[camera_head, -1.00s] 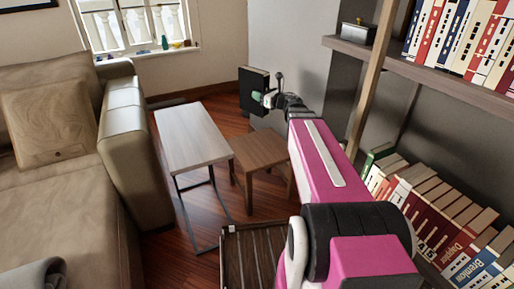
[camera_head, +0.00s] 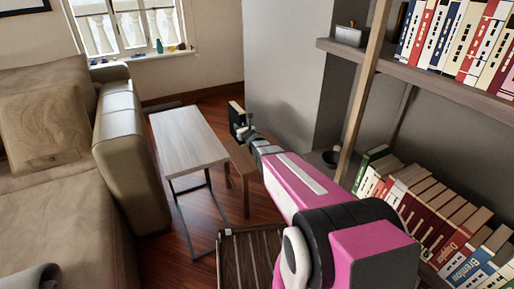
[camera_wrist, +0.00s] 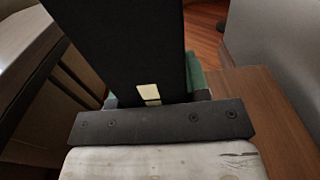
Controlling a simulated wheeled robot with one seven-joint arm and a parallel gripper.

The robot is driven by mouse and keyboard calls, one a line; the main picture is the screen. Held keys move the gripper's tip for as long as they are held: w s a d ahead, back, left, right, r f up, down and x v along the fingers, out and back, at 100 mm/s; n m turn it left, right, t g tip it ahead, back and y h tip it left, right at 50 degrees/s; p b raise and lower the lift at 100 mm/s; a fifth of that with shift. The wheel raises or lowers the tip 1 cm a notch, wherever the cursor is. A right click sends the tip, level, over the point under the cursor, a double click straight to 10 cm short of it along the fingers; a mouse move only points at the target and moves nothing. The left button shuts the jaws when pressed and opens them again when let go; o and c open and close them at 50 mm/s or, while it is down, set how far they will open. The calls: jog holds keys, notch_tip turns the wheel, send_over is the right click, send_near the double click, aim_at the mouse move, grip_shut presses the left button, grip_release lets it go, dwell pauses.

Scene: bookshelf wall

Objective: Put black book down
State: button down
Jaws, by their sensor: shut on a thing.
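The black book (camera_head: 234,119) is upright in my gripper (camera_head: 243,131), near the right end of the light table (camera_head: 186,138). In the wrist view the book (camera_wrist: 120,45) fills the top middle, with a small pale label low on its face. The jaws of my gripper (camera_wrist: 155,100) are shut on its lower part, and a green piece shows beside it. The small brown wooden table (camera_head: 242,165) lies under the gripper, and it also shows at the right of the wrist view (camera_wrist: 270,110). I cannot tell whether the book touches either table.
A beige sofa (camera_head: 130,110) stands at the left. A bookshelf (camera_head: 440,80) with rows of books is at the right, beside my arm. A slatted wooden piece (camera_head: 247,258) is low in front. The light table's top is bare.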

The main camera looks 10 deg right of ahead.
jog(key=w+d+f, duration=0.3)
jog(key=d+f, duration=0.7)
jog(key=shift+w+d+f, duration=0.15)
jog(key=shift+d+f, duration=0.2)
jog(key=shift+d, duration=0.05)
jog(key=shift+f, duration=0.1)
jog(key=c, duration=0.6)
grip_release()
jog(key=shift+f, duration=0.1)
